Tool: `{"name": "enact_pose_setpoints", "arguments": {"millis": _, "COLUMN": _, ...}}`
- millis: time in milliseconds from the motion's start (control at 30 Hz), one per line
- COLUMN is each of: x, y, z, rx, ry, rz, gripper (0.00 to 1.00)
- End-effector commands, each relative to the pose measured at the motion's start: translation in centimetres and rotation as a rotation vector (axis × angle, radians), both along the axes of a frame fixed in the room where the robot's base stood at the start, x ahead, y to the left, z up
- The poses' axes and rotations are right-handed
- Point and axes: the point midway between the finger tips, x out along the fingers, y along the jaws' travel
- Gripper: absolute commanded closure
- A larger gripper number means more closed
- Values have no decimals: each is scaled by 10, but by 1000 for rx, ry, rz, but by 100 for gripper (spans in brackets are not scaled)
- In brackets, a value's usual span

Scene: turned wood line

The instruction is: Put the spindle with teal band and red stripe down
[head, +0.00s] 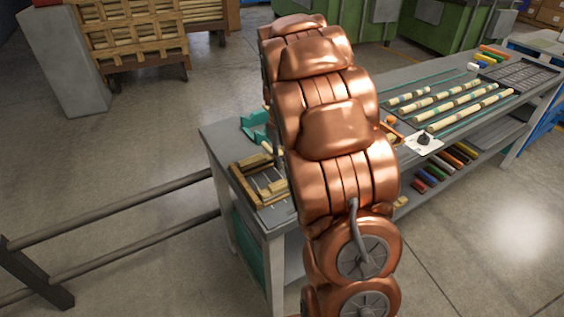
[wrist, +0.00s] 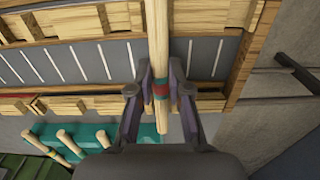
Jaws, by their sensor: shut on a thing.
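The spindle (wrist: 158,35) is pale wood with a teal band and a red stripe near its lower end in the wrist view. My gripper (wrist: 161,80) is shut on it at the band, one finger on each side. The spindle runs up out of the picture, over a wood-framed tray (wrist: 215,95) with a grey bed and white lines. I cannot tell whether it touches the tray. In the head view my copper arm hides my gripper and the held spindle; part of the tray (head: 243,188) shows left of the arm.
A teal rack (wrist: 85,138) holding several spindles stands beside the tray. The bench (head: 222,140) also carries rows of banded spindles (head: 440,102), a dark knob (head: 424,138) on white paper and a dark grid tray (head: 520,74). A rail (head: 120,212) runs at the left.

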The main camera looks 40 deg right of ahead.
Motion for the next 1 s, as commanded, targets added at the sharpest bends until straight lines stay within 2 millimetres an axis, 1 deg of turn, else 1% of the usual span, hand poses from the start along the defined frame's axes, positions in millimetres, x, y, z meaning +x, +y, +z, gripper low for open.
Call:
{"name": "enact_pose_setpoints", "arguments": {"millis": 100, "x": 0, "y": 0, "z": -11, "rx": 0, "ry": 0, "rz": 0, "gripper": 100}}
{"name": "enact_pose_setpoints", "arguments": {"millis": 167, "x": 0, "y": 0, "z": -15, "rx": 0, "ry": -1, "rz": 0, "gripper": 100}}
{"name": "enact_pose_setpoints", "arguments": {"millis": 433, "x": 1, "y": 0, "z": -17, "rx": -1, "ry": -3, "rz": 0, "gripper": 100}}
{"name": "enact_pose_setpoints", "arguments": {"millis": 667, "x": 1, "y": 0, "z": -23, "rx": -1, "ry": -1, "rz": 1, "gripper": 100}}
{"name": "enact_pose_setpoints", "arguments": {"millis": 700, "x": 1, "y": 0, "z": -22, "rx": -1, "ry": -2, "rz": 1, "gripper": 78}}
{"name": "enact_pose_setpoints", "arguments": {"millis": 900, "x": 1, "y": 0, "z": -22, "rx": -1, "ry": -2, "rz": 0, "gripper": 57}}
{"name": "enact_pose_setpoints", "arguments": {"millis": 1000, "x": 1, "y": 0, "z": -21, "rx": -1, "ry": -2, "rz": 0, "gripper": 57}}
